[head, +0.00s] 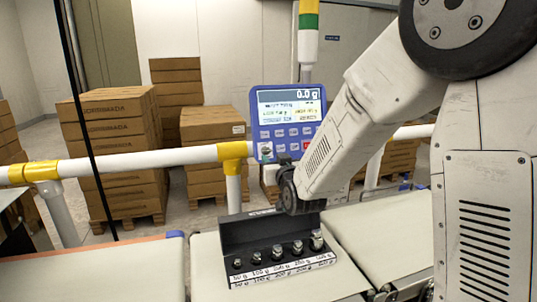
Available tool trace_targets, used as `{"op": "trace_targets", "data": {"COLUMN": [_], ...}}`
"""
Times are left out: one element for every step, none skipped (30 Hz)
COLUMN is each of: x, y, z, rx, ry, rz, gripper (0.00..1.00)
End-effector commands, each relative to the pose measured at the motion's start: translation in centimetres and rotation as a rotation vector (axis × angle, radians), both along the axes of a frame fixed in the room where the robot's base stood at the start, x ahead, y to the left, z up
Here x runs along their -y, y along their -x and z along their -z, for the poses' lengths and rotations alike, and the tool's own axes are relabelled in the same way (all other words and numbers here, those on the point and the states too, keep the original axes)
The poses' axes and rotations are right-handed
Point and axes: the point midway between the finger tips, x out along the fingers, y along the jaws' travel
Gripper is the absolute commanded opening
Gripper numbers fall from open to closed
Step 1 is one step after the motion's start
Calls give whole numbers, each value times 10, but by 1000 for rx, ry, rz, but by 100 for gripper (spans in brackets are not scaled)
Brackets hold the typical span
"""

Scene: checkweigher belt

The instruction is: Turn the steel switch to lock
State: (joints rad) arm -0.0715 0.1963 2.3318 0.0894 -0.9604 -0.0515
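A blue control panel (291,118) with a lit display reading 0.0 g and rows of keys stands behind the belt. At its lower left is a small pale plate with what looks like the steel switch (265,151); it is too small to tell which way the switch points. My arm comes in from the right, and its dark wrist (288,190) is just below and in front of the panel's lower edge. The arm covers the panel's lower right part. The fingers of my gripper cannot be made out; they are hidden behind the wrist.
An open black case (233,236) with several steel weights stands on the pale belt (300,289) below my wrist. A white rail with yellow joints (233,151) runs behind the belt, left of the panel. Stacks of brown cartons (112,140) stand behind the rail.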

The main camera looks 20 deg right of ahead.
Motion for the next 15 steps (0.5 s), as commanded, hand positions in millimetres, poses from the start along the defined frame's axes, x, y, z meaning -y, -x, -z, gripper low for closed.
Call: {"op": "trace_targets", "data": {"x": [0,0,0,1,1,1,1,1,1,1,1,1,1,1,1], "y": [-9,-15,-21,-26,-31,-37,-41,-44,-49,-51,-53,-56,-57,-58,-59], "z": [0,0,0,0,0,1,0,0,0,0,0,0,0,0,0], "rx": [0,0,0,0,-1,-1,0,-1,0,0,-1,-1,-1,-1,-1], "ry": [0,0,0,0,0,0,0,0,0,0,0,0,0,0,0], "rz": [1,1,1,1,1,1,1,1,1,1,1,1,1,1,1], "gripper": [38,38,38,38,38,38,38,38,38,38,38,38,38,38,38]}}
